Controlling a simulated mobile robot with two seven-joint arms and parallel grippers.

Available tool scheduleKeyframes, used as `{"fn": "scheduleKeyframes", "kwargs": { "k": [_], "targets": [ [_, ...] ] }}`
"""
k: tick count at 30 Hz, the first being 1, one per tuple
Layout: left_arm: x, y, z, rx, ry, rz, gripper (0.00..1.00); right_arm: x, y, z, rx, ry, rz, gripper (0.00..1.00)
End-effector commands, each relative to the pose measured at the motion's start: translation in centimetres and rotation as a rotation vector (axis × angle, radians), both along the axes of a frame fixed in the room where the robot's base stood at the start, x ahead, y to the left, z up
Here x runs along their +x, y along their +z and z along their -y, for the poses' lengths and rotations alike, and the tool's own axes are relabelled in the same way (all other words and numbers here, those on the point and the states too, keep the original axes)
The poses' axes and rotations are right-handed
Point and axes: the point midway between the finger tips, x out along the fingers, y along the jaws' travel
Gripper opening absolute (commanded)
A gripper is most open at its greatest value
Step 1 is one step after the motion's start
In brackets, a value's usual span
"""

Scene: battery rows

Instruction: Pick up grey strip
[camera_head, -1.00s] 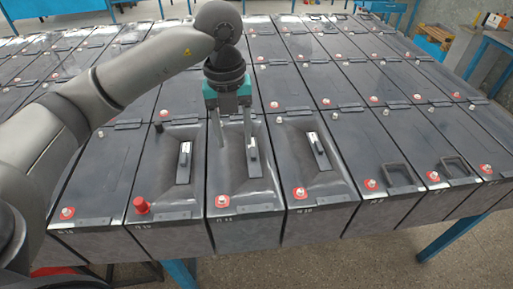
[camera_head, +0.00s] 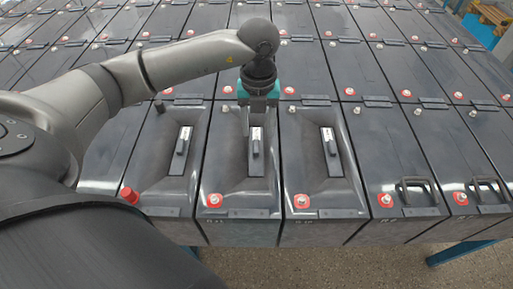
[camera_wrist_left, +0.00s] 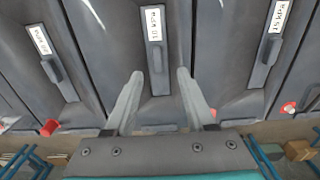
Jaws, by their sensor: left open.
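Three grey strips with white labels lie in the recessed tops of three neighbouring batteries: a left one (camera_head: 181,160), a middle one (camera_head: 256,160) and a right one (camera_head: 330,160). My left gripper (camera_head: 258,128) is open, pointing down over the middle battery, with its fingers either side of the middle strip. In the left wrist view the middle strip (camera_wrist_left: 156,55) runs between the two open fingertips (camera_wrist_left: 160,76). I cannot tell how far the fingertips are above it. The left strip (camera_wrist_left: 50,60) and right strip (camera_wrist_left: 266,55) show on either side. My right gripper is not in view.
Rows of dark batteries (camera_head: 400,150) with red and metal terminals fill the table. A red cap (camera_head: 128,196) stands at the left battery's front corner. Black handles (camera_head: 417,190) rise on batteries at the right. Concrete floor lies beyond the front edge.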

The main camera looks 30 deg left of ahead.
Motion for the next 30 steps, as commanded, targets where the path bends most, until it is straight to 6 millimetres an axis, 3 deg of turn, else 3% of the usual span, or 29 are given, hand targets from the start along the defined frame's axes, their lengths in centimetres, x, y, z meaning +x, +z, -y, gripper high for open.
{"fn": "scheduleKeyframes", "kwargs": {
  "k": [6, 15, 23, 30],
  "targets": [
    [-0.1, -1.6, -0.1, 0.000, 0.001, -0.004, 0.55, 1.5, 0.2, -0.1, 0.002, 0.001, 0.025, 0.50],
    [-0.2, -5.6, -0.4, 0.000, 0.000, -0.002, 0.55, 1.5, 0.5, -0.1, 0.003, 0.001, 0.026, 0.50],
    [-0.2, -5.9, -0.4, 0.000, -0.001, 0.000, 0.55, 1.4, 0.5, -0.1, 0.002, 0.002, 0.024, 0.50],
    [-0.2, -5.8, -0.4, 0.000, 0.000, 0.000, 0.30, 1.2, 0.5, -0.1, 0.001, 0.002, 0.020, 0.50]
  ]
}}
